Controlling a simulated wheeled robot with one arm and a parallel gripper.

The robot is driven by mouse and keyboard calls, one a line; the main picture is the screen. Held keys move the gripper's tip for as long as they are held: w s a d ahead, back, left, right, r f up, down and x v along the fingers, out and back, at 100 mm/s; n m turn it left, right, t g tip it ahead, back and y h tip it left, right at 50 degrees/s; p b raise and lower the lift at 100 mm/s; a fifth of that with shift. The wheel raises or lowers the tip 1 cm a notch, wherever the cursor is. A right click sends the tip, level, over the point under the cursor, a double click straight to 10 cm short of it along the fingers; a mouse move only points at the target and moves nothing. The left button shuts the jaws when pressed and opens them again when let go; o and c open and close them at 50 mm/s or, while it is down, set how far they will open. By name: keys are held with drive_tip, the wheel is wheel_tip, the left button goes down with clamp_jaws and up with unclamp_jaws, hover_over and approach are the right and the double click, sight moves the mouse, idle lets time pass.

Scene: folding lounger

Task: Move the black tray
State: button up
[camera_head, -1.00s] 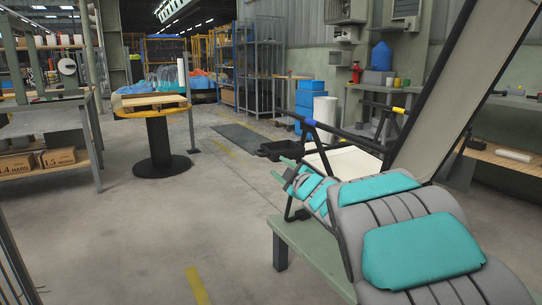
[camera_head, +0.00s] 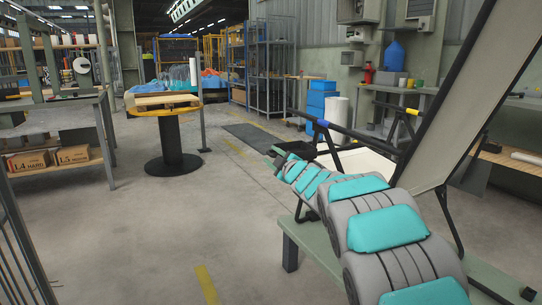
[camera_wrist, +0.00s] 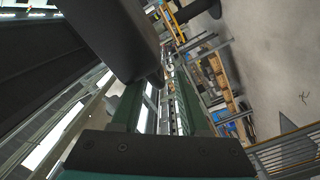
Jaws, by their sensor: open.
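The black tray (camera_head: 299,147) lies low near the lounger's frame in the head view, partly hidden behind my arm's end. My gripper (camera_head: 275,156) is at the far end of my grey and teal arm and overlaps the tray's left part in the picture. I cannot tell whether they touch. In the wrist view the two green fingers of my gripper (camera_wrist: 158,98) stand apart with a gap between them. I see nothing held in the gap. I cannot make out the tray surely in the wrist view.
The folding lounger (camera_head: 455,110) leans at the right, close to my arm. A green bench (camera_head: 310,243) is below the arm. A round yellow-topped table (camera_head: 165,111) stands left of centre. Shelves with boxes (camera_head: 72,154) line the left. The middle floor is clear.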

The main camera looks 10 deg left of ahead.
drive_tip(key=shift+x, duration=0.75)
drive_tip(key=shift+c, duration=0.4)
drive_tip(key=c, duration=0.6)
drive_tip(key=shift+f, duration=0.1)
clamp_jaws()
